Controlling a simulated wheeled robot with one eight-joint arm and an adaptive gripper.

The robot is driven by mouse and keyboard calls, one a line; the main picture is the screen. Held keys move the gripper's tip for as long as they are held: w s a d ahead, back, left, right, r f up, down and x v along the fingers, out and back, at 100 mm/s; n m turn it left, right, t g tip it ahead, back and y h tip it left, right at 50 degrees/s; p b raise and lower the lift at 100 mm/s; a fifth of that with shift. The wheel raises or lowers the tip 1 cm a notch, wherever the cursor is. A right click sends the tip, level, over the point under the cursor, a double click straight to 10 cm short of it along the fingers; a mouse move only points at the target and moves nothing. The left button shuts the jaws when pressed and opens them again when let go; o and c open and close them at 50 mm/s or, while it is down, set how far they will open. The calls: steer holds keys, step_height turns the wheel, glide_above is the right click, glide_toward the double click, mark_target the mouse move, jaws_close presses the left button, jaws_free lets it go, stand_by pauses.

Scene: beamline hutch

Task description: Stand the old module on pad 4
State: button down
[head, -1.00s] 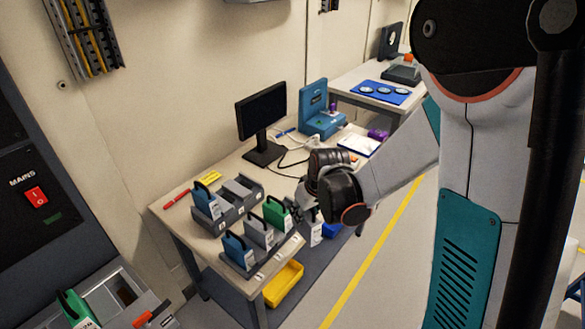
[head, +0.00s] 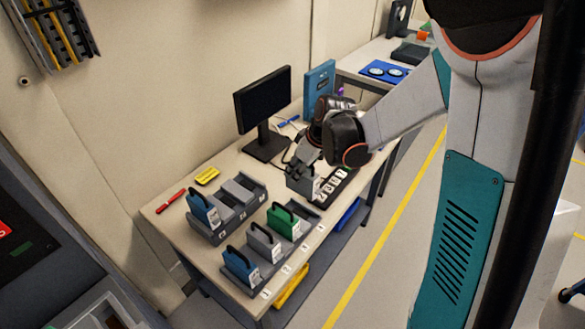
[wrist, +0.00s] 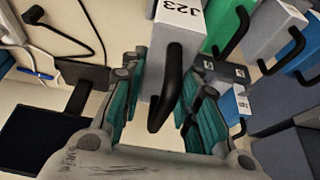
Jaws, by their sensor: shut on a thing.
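My gripper (head: 305,163) is shut on a grey module (head: 303,184) and holds it over the table, beside a dark strip with white-marked pads (head: 335,186). In the wrist view my gripper (wrist: 170,85) has its teal fingers on either side of the module's black handle (wrist: 173,75). The grey module (wrist: 182,28) carries a label that looks like J23. In the head view it hangs at the strip's left end and hides part of it. I cannot tell whether it touches anything, and the pad numbers are too small to read surely.
A front rack holds blue (head: 241,265), grey (head: 264,242) and green (head: 284,222) modules. A rack behind holds another blue module (head: 203,209) and empty slots. A monitor (head: 263,110) stands behind my gripper. A yellow bin (head: 292,287) is below the table.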

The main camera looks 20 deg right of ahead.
mark_target(311, 174)
step_height(311, 174, down, 2)
steer(key=shift+w+f+b, duration=0.1)
steer(key=shift+f+b, duration=0.05)
steer(key=shift+b, duration=0.35)
steer(key=shift+w+f, duration=0.25)
steer(key=shift+f, duration=0.15)
steer(key=shift+s+f+b, duration=0.1)
steer(key=shift+f+b, duration=2.55)
steer(key=shift+f, duration=1)
steer(key=shift+f+b, duration=0.45)
steer(key=shift+f, duration=0.05)
steer(key=c, duration=1.2)
jaws_free()
steer(key=shift+o, duration=0.2)
steer(key=shift+r, duration=0.1)
steer(key=v, duration=1.2)
